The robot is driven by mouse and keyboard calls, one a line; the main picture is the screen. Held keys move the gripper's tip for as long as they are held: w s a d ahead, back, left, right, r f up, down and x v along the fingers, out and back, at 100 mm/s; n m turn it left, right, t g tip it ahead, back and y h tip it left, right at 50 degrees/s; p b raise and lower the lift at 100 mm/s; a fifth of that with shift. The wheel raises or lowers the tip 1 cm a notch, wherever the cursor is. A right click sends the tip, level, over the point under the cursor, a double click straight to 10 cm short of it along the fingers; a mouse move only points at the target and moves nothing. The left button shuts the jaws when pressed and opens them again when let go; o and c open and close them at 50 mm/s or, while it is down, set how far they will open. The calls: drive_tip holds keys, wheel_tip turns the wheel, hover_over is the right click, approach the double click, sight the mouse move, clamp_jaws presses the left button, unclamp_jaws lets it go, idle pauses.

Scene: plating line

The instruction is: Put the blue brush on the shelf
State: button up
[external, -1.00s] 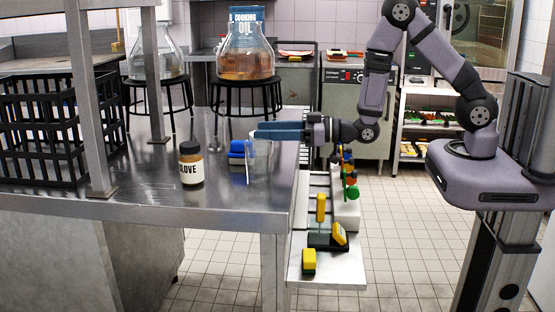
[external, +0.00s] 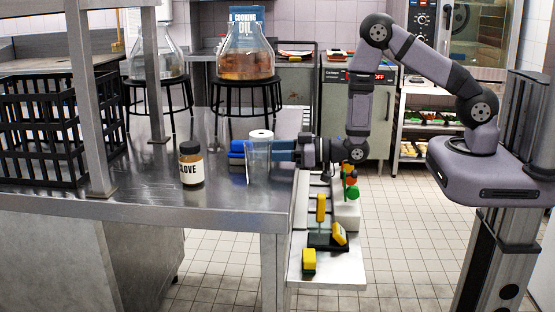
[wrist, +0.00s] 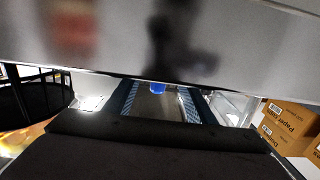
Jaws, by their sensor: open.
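A blue object (external: 237,150), which looks like the blue brush, lies on the steel table (external: 130,190), left of a clear container (external: 258,165). The container partly hides it. My gripper (external: 280,151) is low over the table's right side, pointing left, with its blue fingers partly behind the container. In the wrist view the fingers (wrist: 158,103) are apart, with a small blue part (wrist: 157,87) showing between and beyond them. I cannot tell whether they touch it. A steel shelf (external: 75,4) on posts stands over the table's left side.
A white roll (external: 261,134) shows just above the clear container. A clove jar (external: 191,165) stands to the left. A black crate (external: 50,120) and shelf post (external: 92,110) are farther left. Stools with glass jars stand behind. A lower ledge (external: 325,270) holds yellow items.

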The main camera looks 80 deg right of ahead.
sight(231, 149)
drive_tip(key=shift+w+r+p, duration=0.1)
drive_tip(key=shift+w+p, duration=0.3)
drive_tip(key=shift+w, duration=0.15)
drive_tip(key=shift+w+d+p, duration=0.1)
drive_tip(key=shift+w+p, duration=0.75)
drive_tip(key=shift+w, duration=1.15)
drive_tip(key=c, duration=1.3)
drive_tip(key=shift+o, duration=0.2)
drive_tip(key=shift+r+b, duration=1)
drive_tip(key=shift+r, duration=3.9)
